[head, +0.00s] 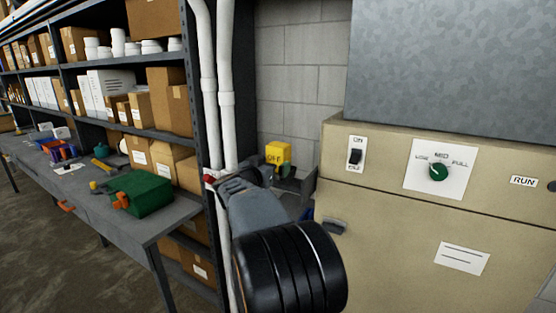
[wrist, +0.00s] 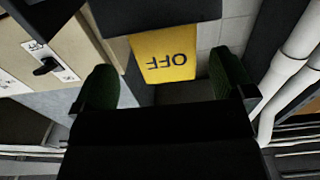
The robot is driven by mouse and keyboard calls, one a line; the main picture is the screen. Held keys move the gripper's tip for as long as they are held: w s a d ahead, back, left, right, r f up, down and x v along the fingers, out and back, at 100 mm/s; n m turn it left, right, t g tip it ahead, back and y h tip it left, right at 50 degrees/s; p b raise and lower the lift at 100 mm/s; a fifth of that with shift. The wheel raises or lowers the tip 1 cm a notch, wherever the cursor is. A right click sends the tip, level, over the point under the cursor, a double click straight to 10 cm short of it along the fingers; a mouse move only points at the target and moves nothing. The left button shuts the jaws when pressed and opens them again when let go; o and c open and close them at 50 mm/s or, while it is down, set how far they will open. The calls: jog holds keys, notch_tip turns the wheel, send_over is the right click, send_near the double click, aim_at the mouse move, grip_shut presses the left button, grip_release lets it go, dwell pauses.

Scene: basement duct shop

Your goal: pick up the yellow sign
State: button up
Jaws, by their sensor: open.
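The yellow sign (head: 278,154) is a small block marked OFF, near the block wall between the white pipes and the beige cabinet. My gripper (head: 284,172) is just in front of and below it in the head view, partly hiding what is under it. In the wrist view the sign (wrist: 165,56) appears upside down, between the two green-padded fingers of my gripper (wrist: 165,84). Gaps show on both sides of it. The jaws are open and hold nothing. How far the sign is from the fingertips in depth I cannot tell.
A beige cabinet (head: 400,215) with an ON/OFF switch (head: 355,155) and a green dial (head: 438,172) stands close on the right. White pipes (head: 227,110) and shelving with boxes stand left. A workbench (head: 75,190) holds a green box (head: 137,193) and tools.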

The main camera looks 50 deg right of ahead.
aim_at(274, 160)
jog(key=shift+w+p+x, duration=0.1)
jog(key=shift+p+x, duration=0.35)
jog(key=shift+x, duration=1.1)
jog(key=shift+w+p+x, duration=0.15)
jog(key=shift+p+x, duration=0.25)
jog(key=shift+x, duration=1.15)
jog(key=shift+r, duration=0.1)
jog(key=c, duration=1.1)
